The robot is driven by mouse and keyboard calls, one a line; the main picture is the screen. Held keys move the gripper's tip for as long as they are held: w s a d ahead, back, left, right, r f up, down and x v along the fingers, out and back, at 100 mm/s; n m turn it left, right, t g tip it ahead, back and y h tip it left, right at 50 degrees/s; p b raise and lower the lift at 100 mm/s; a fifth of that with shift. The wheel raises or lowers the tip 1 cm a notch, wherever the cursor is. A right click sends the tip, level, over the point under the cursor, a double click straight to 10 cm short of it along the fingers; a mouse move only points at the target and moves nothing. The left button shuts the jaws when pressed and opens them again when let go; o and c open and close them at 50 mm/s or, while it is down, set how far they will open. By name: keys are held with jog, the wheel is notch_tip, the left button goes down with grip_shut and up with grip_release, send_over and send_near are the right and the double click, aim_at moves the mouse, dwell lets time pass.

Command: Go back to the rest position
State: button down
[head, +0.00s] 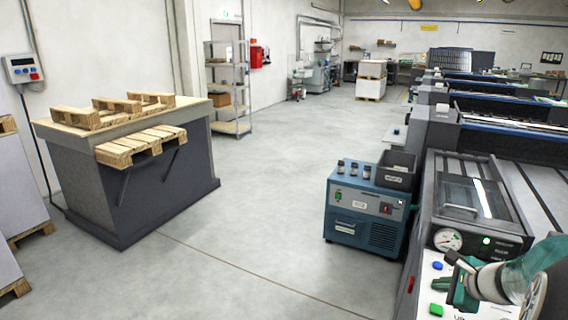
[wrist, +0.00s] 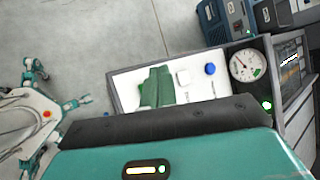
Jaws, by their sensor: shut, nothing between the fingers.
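My gripper (head: 458,284) is at the lower right of the head view, over the white control panel at the near end of the printing machine. Its green fingers are shut and hold nothing. In the wrist view the green fingers (wrist: 157,87) are together in front of the panel (wrist: 126,84) and hide part of it. A blue button (wrist: 210,69) and a white button (wrist: 184,77) lie to the right of the fingers. I cannot tell whether the fingertips touch the panel.
A round gauge (head: 448,240) is just behind the panel. A blue ink unit (head: 362,212) with several small bottles and a dark bin (head: 397,170) stands to the left of the machine. A workbench with pallets (head: 130,185) is at left. The grey floor between is clear.

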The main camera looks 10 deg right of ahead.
jog(key=s+a+r+n+g, duration=0.1)
jog(key=s+a+r+n, duration=0.2)
jog(key=a+n, duration=0.35)
jog(key=s+a+r+n+g+y, duration=0.15)
jog(key=a+n, duration=0.25)
jog(key=a, duration=0.6)
jog(key=s+a+r+n+g+h, duration=0.1)
jog(key=s+a+r+n, duration=0.2)
jog(key=a+n, duration=0.35)
jog(key=s+a+r+n+h, duration=0.2)
jog(key=s+a+n, duration=0.4)
jog(key=s+n, duration=0.1)
jog(key=shift+s, duration=0.65)
